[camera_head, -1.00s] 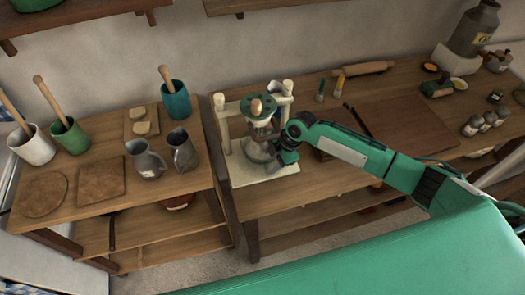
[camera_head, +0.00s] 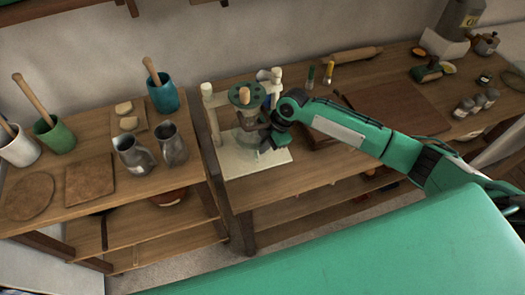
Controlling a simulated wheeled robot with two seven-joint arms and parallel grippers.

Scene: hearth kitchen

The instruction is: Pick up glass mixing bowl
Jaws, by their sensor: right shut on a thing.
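My right gripper (camera_head: 266,133) is at the front right side of a press-like stand with cream posts (camera_head: 209,105). It is shut on a grey, see-through glass vessel, which I take as the glass mixing bowl (camera_head: 248,120). The bowl is partly hidden by the gripper and by a green disc (camera_head: 246,95) with a pale wooden knob above it. Whether the bowl touches the cream base board (camera_head: 238,165) cannot be told. My left gripper is not in view.
On the left bench stand two grey metal jugs (camera_head: 133,156), a teal cup (camera_head: 163,95) with a wooden handle, and round and square boards. To the right lie a dark board (camera_head: 395,108), a rolling pin (camera_head: 345,55) and small jars. The bench front edge is close to the stand.

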